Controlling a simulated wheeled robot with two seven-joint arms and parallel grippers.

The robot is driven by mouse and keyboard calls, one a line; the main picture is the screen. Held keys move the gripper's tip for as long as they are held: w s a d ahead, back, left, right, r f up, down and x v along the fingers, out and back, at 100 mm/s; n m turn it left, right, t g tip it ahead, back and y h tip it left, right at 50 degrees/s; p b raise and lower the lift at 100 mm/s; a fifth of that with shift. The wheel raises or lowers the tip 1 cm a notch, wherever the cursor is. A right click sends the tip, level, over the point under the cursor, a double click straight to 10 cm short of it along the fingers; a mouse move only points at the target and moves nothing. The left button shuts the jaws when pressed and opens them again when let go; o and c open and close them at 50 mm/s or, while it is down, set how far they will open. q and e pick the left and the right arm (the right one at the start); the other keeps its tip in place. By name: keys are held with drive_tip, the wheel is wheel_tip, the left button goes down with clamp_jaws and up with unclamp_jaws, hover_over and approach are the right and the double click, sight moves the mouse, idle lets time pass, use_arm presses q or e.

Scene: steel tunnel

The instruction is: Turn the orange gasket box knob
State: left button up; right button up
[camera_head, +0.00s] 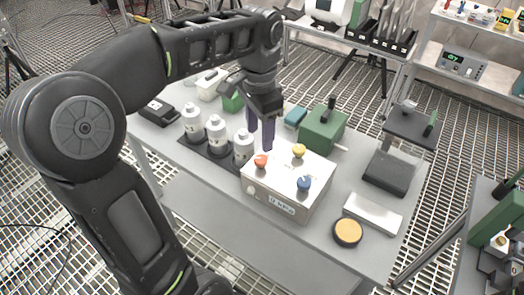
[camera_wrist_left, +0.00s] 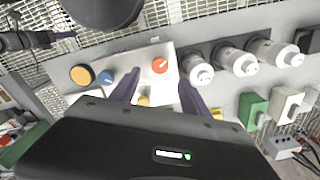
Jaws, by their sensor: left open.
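The gasket box (camera_head: 277,199) is a pale box on the grey table, with an orange knob (camera_head: 261,161), a yellow knob (camera_head: 299,151) and a blue knob (camera_head: 304,184) on its top. My left gripper (camera_head: 261,138) is open and empty, with its dark fingers pointing down above the back left part of the box, behind the orange knob. In the left wrist view the orange knob (camera_wrist_left: 159,65) lies beyond the fingertips, between the two fingers (camera_wrist_left: 157,88) in the picture and apart from them. The yellow knob (camera_wrist_left: 143,100) is partly hidden there. My right gripper is not in view.
Several white bottles (camera_head: 217,133) stand on a dark mat left of the box. A green box (camera_head: 324,130) stands behind it, a dark stand (camera_head: 388,172) to the right. A white block (camera_head: 372,214) and a round yellow-topped disc (camera_head: 348,232) lie at front right.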

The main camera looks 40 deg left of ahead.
sight(260, 158)
use_arm(q)
drive_tip(key=shift+w+f, duration=0.1)
drive_tip(key=shift+f, duration=3.85)
clamp_jaws()
